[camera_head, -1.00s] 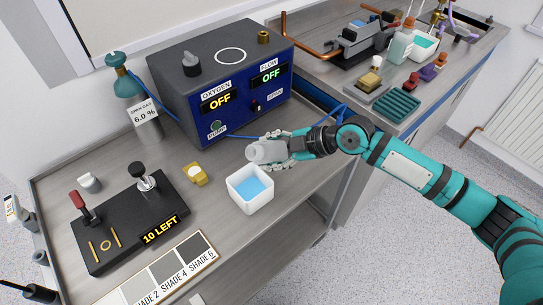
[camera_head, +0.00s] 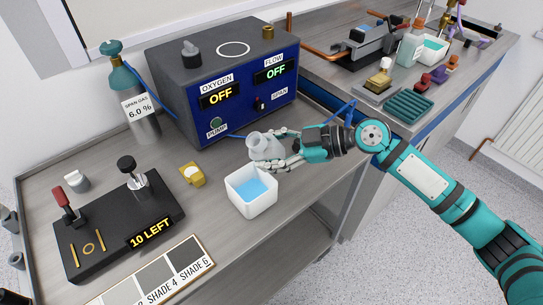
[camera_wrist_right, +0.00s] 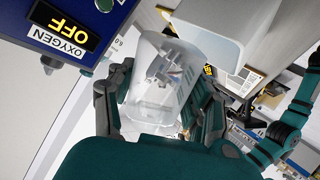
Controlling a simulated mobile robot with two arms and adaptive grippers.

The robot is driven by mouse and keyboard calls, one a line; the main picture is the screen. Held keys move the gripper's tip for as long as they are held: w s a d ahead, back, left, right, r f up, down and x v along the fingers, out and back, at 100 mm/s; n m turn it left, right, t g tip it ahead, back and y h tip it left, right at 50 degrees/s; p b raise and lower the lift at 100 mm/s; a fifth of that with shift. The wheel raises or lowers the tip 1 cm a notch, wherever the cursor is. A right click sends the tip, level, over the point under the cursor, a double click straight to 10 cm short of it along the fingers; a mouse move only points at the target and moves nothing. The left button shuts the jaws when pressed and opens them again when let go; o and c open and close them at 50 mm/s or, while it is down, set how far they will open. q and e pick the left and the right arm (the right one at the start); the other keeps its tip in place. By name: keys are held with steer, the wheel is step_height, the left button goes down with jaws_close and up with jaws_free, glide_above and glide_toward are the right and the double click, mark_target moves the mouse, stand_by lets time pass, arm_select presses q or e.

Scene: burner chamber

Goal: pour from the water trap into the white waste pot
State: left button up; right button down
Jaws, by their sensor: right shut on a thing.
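The water trap (camera_head: 263,145) is a translucent grey-white cup, held in my right gripper (camera_head: 283,150) just behind the waste pot. The right wrist view shows the clear trap (camera_wrist_right: 160,85) between the fingers (camera_wrist_right: 160,110). The white waste pot (camera_head: 252,204) is a square open tub on the bench with light blue liquid inside. The trap is near the pot's back rim; no stream shows between them. My left gripper is not in view.
The analyser box (camera_head: 225,85) with OFF displays stands behind the trap. A black lever block (camera_head: 120,228), a small yellow part (camera_head: 192,175) and a shade card (camera_head: 160,275) lie to the left. A blue tube runs behind the gripper.

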steer(key=shift+s+a+f+m+y+b, duration=0.3)
steer(key=shift+a+f+m+y+b, duration=0.35)
steer(key=shift+b, duration=1.75)
steer(key=y+b, duration=0.1)
steer(key=m+b, duration=0.1)
steer(key=b, duration=0.1)
steer(key=shift+s+a+g+y, duration=0.15)
steer(key=shift+s+g+y, duration=0.15)
steer(key=shift+y, duration=0.05)
steer(key=shift+m+b, duration=0.25)
steer(key=shift+b, duration=0.2)
steer(key=shift+s+a+f+y+b, duration=0.1)
steer(key=shift+a+f+y+b, duration=0.05)
steer(key=shift+y+b, duration=0.3)
steer(key=shift+s+a+f+m+b, duration=0.1)
steer(key=shift+s+f+m+b, duration=0.15)
steer(key=shift+b, duration=0.7)
steer(key=shift+w+r+y, duration=0.1)
steer(key=shift+y, duration=0.15)
steer(key=shift+a+r, duration=0.1)
steer(key=shift+r, duration=0.05)
